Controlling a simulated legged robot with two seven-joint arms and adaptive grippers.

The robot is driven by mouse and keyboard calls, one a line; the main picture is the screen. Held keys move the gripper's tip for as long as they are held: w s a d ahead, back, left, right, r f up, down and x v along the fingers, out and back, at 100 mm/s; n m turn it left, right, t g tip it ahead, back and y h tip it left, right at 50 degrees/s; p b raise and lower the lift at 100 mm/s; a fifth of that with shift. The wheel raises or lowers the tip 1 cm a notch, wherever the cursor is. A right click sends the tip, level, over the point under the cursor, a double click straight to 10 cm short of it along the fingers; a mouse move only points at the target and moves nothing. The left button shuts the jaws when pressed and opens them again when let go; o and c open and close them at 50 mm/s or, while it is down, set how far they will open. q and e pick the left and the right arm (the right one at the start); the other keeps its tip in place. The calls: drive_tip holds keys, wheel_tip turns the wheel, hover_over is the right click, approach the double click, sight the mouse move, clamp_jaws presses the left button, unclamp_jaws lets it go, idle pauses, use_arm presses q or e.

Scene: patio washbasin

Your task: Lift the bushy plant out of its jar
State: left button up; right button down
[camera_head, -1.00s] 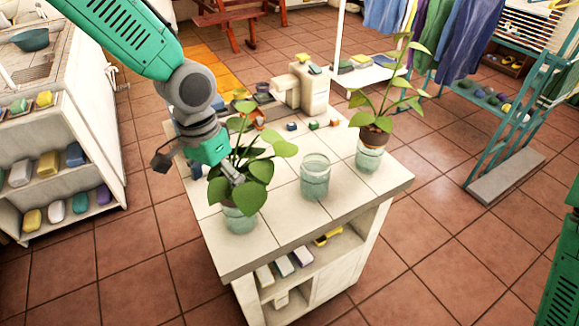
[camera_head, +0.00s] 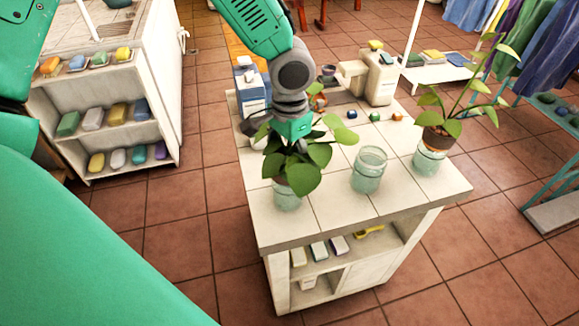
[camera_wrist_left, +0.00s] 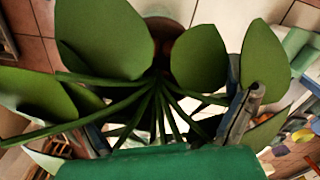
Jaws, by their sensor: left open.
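The bushy plant (camera_head: 304,176), with broad green leaves, stands in a clear greenish glass jar (camera_head: 287,197) at the left front of the tiled counter. My left gripper (camera_head: 297,147) is at the plant from above and behind, its fingertips mostly hidden among the leaves. In the left wrist view, the stems of the bushy plant (camera_wrist_left: 160,95) fan out between the two spread fingers of the left gripper (camera_wrist_left: 168,125). The brown pot (camera_wrist_left: 170,45) shows partly behind the leaves. The gripper is open. My right gripper is out of view.
An empty glass jar (camera_head: 369,172) stands right of the bushy plant. A taller, sparse plant (camera_head: 452,118) in a brown pot sits in another jar (camera_head: 428,160). A beige dispenser (camera_head: 380,78) and small coloured blocks are at the back of the counter (camera_head: 335,215).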

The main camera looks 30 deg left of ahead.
sight(288, 158)
use_arm(q)
drive_tip(key=f, duration=0.3)
drive_tip(key=shift+s, duration=0.3)
drive_tip(key=shift+a+f, duration=0.1)
drive_tip(key=shift+f, duration=0.3)
drive_tip(key=c, duration=1.4)
drive_tip(key=shift+r, duration=0.1)
